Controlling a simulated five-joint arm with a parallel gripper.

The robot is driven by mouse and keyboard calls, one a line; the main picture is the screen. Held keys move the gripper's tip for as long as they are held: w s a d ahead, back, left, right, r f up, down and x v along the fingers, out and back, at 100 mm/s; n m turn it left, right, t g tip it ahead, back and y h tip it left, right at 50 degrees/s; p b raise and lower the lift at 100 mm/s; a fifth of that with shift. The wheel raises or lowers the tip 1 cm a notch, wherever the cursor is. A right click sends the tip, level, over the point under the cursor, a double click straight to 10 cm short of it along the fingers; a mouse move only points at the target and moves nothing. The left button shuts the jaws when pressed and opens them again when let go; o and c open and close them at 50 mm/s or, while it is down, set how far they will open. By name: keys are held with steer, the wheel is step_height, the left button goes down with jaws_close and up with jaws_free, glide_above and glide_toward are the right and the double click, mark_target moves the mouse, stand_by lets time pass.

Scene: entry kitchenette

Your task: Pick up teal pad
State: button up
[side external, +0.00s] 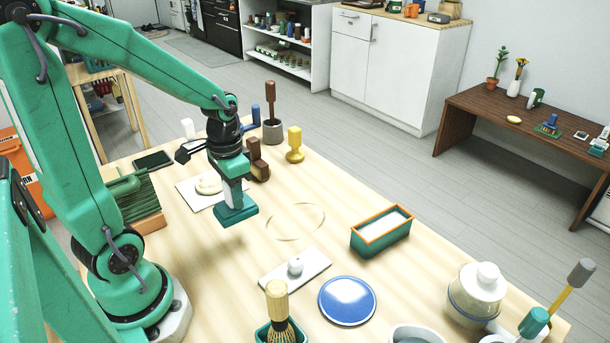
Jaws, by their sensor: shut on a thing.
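The teal pad (236,214) is a flat teal block with a grip on top, in the left half of the view. My gripper (232,188) points down and is shut on the pad's upper part. The fingers partly hide the grip. The pad is level or nearly so. It appears to be just over the wooden table (200,280), but I cannot tell for sure how large any gap is.
A white board with a pale round piece (208,185) and a brown object (259,162) are close by. A thin ring (296,221), teal box (381,230), white slab (280,280) and blue plate (347,300) lie to the right. Bare table surrounds the ring.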

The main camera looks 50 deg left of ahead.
steer(key=shift+d+r, duration=0.5)
steer(key=shift+d, duration=0.3)
steer(key=shift+d+r, duration=0.5)
steer(key=shift+d, duration=0.35)
steer(key=shift+d+r, duration=0.5)
steer(key=shift+d, duration=0.3)
steer(key=o, duration=0.3)
steer(key=c, duration=0.4)
steer(key=shift+c, duration=0.2)
steer(key=shift+w+f, duration=0.1)
steer(key=shift+w, duration=0.05)
steer(key=w+f, duration=0.3)
steer(key=w, duration=0.3)
steer(key=shift+w, duration=0.4)
